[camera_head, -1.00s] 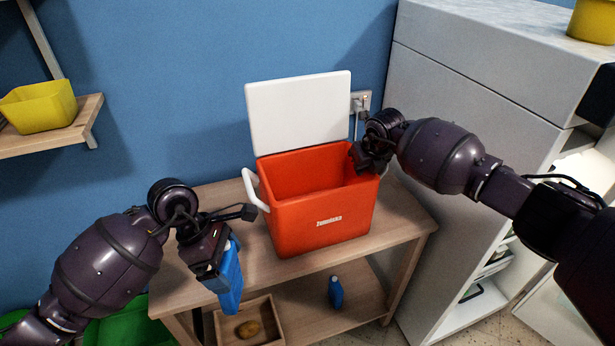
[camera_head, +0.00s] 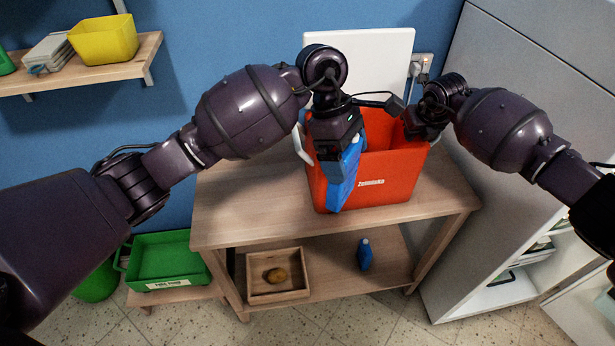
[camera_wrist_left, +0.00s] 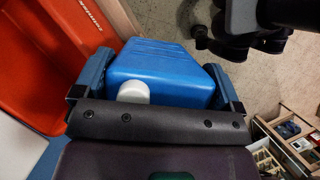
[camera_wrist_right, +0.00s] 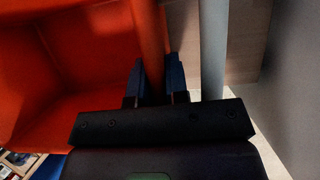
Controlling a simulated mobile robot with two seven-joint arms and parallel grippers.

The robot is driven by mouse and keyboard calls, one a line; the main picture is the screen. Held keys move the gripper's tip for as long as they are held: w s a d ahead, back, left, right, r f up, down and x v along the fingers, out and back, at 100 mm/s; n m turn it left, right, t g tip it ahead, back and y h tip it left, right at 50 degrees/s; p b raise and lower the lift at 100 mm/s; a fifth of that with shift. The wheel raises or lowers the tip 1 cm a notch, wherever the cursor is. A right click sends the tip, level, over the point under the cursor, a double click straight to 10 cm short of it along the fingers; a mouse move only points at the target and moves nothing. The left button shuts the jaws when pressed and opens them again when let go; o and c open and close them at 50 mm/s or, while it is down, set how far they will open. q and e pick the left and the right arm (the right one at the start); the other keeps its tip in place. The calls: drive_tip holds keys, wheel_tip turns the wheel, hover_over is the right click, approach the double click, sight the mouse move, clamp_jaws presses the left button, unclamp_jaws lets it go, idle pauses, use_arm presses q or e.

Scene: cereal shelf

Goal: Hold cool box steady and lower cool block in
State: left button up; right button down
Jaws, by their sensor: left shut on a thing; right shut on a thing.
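The orange cool box (camera_head: 385,185) stands on the wooden table with its white lid (camera_head: 372,60) open upright at the back. My right gripper (camera_head: 418,128) is shut on the box's right rim; the right wrist view (camera_wrist_right: 157,80) shows its fingers on either side of the orange wall. My left gripper (camera_head: 338,145) is shut on the blue cool block (camera_head: 343,180). The block hangs tilted in front of the box's left front side, outside the opening as far as I can tell. In the left wrist view the block (camera_wrist_left: 165,70) shows its white cap between the fingers.
The wooden table (camera_head: 235,205) has bare top left of the box. Its lower shelf holds a wooden tray (camera_head: 278,295) and a blue bottle (camera_head: 365,255). A green crate (camera_head: 170,262) stands at left, a grey cabinet (camera_head: 490,90) close at right. A yellow bin (camera_head: 105,38) sits on the wall shelf.

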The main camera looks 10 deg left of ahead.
use_arm(q)
drive_tip(key=w+d+r, duration=0.4)
drive_tip(key=w+r, duration=0.1)
drive_tip(key=r, duration=0.2)
drive_tip(key=w+a+r+n+t, duration=0.4)
drive_tip(key=w+a+r+n, duration=0.3)
drive_tip(key=w, duration=0.4)
wheel_tip(320, 180, down, 7)
drive_tip(key=shift+s+a+n, duration=0.25)
drive_tip(key=shift+a+n, duration=0.05)
drive_tip(key=shift+a, duration=0.15)
drive_tip(key=shift+f, duration=0.95)
drive_tip(key=shift+f, duration=0.15)
drive_tip(key=shift+f, duration=0.8)
drive_tip(key=shift+f, duration=0.15)
